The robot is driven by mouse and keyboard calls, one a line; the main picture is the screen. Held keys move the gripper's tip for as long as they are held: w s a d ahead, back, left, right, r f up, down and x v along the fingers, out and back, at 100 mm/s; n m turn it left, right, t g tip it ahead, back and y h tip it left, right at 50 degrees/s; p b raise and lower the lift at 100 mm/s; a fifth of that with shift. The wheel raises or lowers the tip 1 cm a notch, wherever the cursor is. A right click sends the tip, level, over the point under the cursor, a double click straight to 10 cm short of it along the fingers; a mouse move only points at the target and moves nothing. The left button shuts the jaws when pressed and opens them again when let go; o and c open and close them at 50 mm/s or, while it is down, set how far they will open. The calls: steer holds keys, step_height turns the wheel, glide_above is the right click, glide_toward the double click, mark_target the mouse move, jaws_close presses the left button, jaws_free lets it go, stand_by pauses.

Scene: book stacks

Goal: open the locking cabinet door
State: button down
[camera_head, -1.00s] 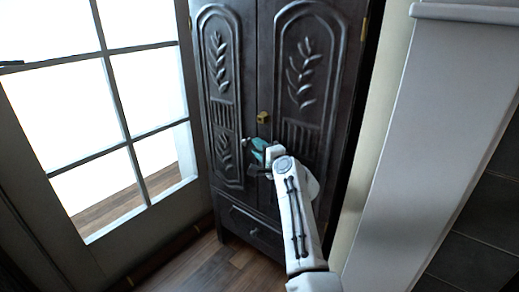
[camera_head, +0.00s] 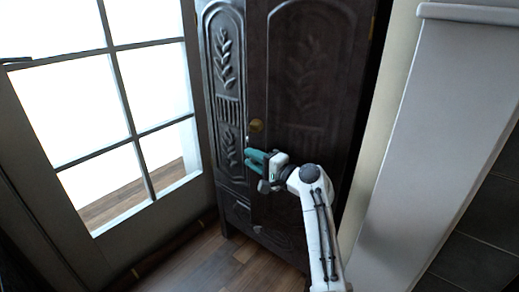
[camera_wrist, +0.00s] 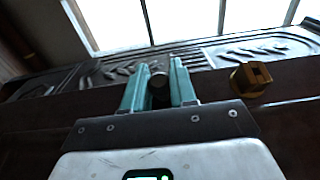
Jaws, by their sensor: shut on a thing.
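The dark carved wooden cabinet has a left door (camera_head: 228,90) and a right door (camera_head: 310,75) with leaf reliefs. The right door stands slightly swung out from the left one, its inner edge toward me. A brass lock piece (camera_head: 256,125) sits on the right door's inner edge; it also shows in the wrist view (camera_wrist: 250,78). My gripper (camera_head: 250,158) with teal fingers is below the brass piece at that edge. In the wrist view my gripper (camera_wrist: 160,66) is shut on a small dark round knob (camera_wrist: 159,86). The head view hides the knob behind the fingers.
A glazed door (camera_head: 100,110) with bright panes stands to the left, close to the cabinet. A pale wall edge (camera_head: 430,120) is on the right. Wooden floor (camera_head: 215,262) is clear in front of the cabinet.

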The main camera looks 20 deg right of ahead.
steer(key=s+a+n+g+y+p, duration=0.2)
steer(key=s+n+g+y, duration=0.3)
steer(key=s, duration=0.5)
steer(key=shift+s+a+g+y+p, duration=0.3)
steer(key=shift+s+g+p, duration=0.05)
steer(key=shift+g+p, duration=0.1)
steer(key=shift+f, duration=0.1)
steer(key=c, duration=0.9)
jaws_free()
